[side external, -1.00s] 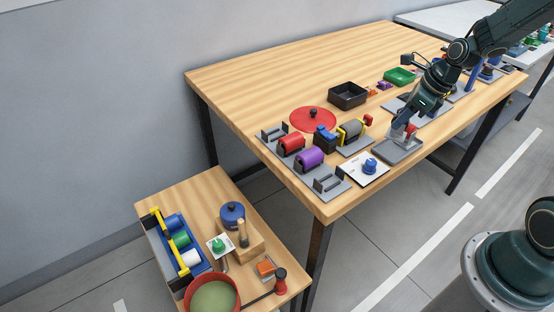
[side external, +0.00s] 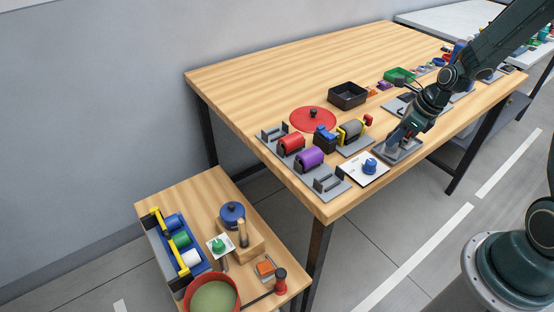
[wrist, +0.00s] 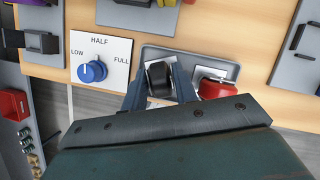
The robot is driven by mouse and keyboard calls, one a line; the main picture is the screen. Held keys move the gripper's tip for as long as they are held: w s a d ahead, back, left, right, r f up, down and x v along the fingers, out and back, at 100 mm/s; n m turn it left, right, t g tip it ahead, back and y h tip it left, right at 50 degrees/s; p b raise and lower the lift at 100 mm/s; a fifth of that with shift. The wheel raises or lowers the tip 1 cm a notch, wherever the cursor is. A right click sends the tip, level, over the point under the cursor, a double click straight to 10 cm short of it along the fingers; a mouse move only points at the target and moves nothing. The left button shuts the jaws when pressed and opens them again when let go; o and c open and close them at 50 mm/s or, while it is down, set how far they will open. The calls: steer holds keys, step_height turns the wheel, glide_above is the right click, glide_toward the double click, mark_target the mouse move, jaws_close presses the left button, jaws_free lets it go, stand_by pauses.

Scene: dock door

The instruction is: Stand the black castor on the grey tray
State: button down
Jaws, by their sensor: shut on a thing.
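The black castor (wrist: 160,79) sits between the two fingers of my gripper (wrist: 160,88) in the wrist view, and the gripper is shut on it. The castor is over the grey tray (wrist: 190,57). I cannot tell whether it touches the tray floor. A red castor (wrist: 213,88) is on the tray just right of my gripper. In the side external view my gripper (side external: 395,138) is low at the grey tray (side external: 405,156), and it hides the black castor and the red one.
A white plate with a blue knob (wrist: 92,72), marked LOW, HALF and FULL, is left of the tray. Red (side external: 291,143) and purple (side external: 309,157) rollers and a grey roller (side external: 350,130) stand close by. A black bin (side external: 347,95) is behind. The table's back left is clear.

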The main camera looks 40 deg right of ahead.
steer(key=shift+f, duration=0.15)
steer(key=c, duration=1.1)
jaws_free()
steer(key=v, duration=1.2)
steer(key=shift+s, duration=0.1)
